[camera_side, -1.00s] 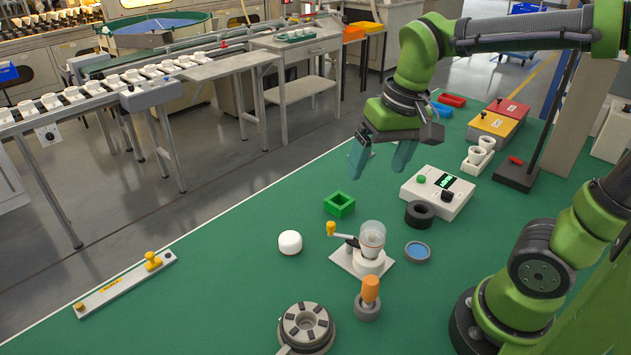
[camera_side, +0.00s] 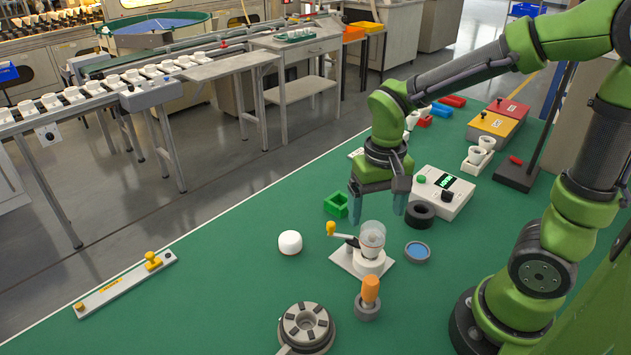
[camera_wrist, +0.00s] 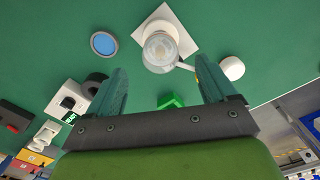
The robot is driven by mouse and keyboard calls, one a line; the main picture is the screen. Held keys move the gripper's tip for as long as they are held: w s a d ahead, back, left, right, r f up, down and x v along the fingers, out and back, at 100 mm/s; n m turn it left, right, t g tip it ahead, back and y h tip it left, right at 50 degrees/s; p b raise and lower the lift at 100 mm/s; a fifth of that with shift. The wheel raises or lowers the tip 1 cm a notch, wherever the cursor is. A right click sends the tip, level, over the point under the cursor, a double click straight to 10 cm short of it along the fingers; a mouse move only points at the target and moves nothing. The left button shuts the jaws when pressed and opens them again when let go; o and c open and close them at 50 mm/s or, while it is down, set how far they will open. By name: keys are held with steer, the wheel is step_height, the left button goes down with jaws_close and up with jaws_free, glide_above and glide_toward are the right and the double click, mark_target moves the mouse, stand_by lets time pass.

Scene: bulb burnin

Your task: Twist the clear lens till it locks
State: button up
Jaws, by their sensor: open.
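The clear lens (camera_side: 371,235) is a transparent cup-shaped piece on top of a white fixture on a square white base plate (camera_side: 345,262). In the wrist view the lens (camera_wrist: 160,50) lies ahead of the two spread teal fingers (camera_wrist: 160,82), near the top. The lens's seating in the fixture is too small to tell.
A black ring (camera_side: 420,214) and a green square holder (camera_side: 342,204) stand near the fingers. A white dome (camera_side: 290,242), a blue-topped disc (camera_side: 417,251), an orange-handled tool (camera_side: 370,290) and a round grey fixture (camera_side: 306,328) surround the lens. The mat's left-front area is mostly clear.

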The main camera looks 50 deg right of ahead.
mark_target(374, 228)
steer(key=shift+f, duration=2.45)
steer(key=c, duration=1.1)
